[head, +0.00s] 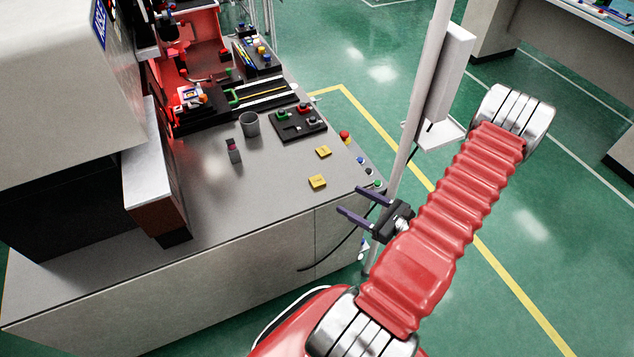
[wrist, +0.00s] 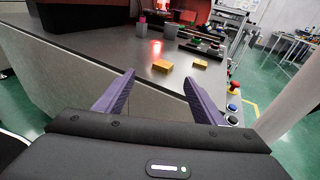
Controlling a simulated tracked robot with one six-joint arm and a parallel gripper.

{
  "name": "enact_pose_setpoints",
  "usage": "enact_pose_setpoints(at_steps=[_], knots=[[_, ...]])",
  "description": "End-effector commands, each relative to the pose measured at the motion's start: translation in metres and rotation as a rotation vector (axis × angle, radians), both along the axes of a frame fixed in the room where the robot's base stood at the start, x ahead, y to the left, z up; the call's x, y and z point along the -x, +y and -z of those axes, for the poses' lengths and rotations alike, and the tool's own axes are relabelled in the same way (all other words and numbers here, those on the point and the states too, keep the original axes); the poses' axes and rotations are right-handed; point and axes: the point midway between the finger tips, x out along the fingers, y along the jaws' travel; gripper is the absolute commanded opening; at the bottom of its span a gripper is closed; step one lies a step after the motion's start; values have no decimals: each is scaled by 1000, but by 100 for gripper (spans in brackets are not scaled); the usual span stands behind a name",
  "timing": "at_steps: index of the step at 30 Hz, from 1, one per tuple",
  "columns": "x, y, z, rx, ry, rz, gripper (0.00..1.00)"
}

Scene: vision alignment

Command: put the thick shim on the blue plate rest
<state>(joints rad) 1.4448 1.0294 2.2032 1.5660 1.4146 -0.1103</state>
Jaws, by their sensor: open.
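Two yellow blocks lie apart on the grey bench top. The nearer block (head: 317,181) shows at left in the wrist view (wrist: 162,66) and looks the thicker. The farther block (head: 323,151) shows at right in the wrist view (wrist: 200,63) and looks flatter. My gripper (head: 350,201) is open and empty, beyond the bench's right edge in the head view. In the wrist view its purple fingers point toward the blocks, apart from them. A small bluish and orange fixture (head: 191,96) stands under red light; I cannot tell whether it is the blue plate rest.
A grey cup (head: 250,124) and a small dark and pink item (head: 234,150) stand left of the blocks. A dark control panel (head: 298,125) lies behind them. Coloured buttons (head: 368,171) line the right bench edge. A pale post (head: 415,110) rises near my arm.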

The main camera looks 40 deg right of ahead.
Motion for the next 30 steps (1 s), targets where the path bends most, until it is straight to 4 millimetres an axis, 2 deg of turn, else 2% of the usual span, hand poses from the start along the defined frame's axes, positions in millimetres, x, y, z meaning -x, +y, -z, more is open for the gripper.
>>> enact_pose_setpoints(at_steps=[4,16,30], knots=[[6,-6,7,-19,-3,42,63],[2,-6,8,-19,-3,39,63],[-46,0,15,-18,-2,37,63]])
